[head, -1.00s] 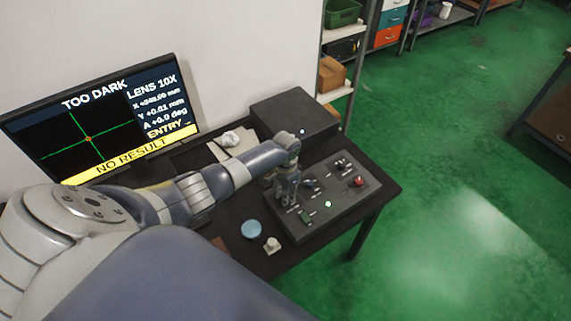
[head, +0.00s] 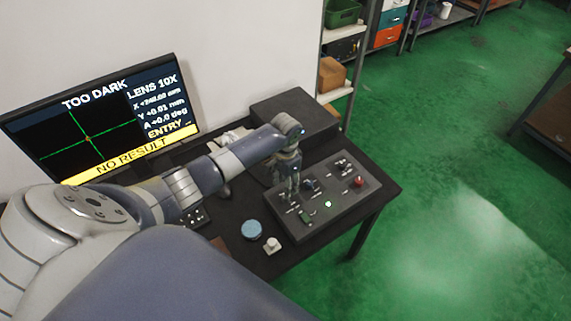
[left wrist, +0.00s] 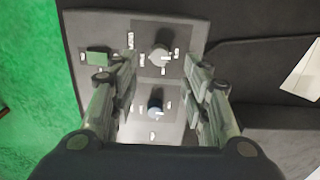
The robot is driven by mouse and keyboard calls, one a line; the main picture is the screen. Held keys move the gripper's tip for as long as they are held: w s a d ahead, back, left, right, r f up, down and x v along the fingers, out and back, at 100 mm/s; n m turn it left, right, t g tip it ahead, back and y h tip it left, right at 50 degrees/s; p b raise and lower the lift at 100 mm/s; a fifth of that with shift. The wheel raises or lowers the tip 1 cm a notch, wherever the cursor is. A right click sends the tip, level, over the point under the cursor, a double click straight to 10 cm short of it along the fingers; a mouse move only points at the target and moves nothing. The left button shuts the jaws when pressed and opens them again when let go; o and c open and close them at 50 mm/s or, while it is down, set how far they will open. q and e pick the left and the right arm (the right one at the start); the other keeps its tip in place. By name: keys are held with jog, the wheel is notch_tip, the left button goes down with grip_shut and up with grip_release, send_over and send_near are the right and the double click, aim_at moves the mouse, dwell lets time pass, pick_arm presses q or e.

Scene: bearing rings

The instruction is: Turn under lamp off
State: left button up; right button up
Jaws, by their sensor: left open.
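The control panel (head: 335,213) is a dark grey sloped box on the table, with knobs, small switches and a red button (head: 359,181). My left gripper (head: 287,194) is over its left part, pointing down. In the left wrist view the gripper (left wrist: 160,68) is open, with nothing between its fingers. A round grey knob (left wrist: 159,55) shows between and beyond the fingertips, and a dark blue knob (left wrist: 155,104) sits nearer. A green rocker switch (left wrist: 98,54) is left of the left finger. The panel labels are too small to read. My right gripper is out of view.
The monitor (head: 105,120) reads TOO DARK and NO RESULT. A dark box (head: 290,108) stands behind the panel. A light blue disc (head: 251,229) and a small pale part (head: 272,245) lie left of the panel. Green floor is open to the right.

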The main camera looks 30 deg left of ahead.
pick_arm(q)
notch_tip(320, 180, up, 6)
jog(key=shift+f, duration=0.1)
dwell(1.4)
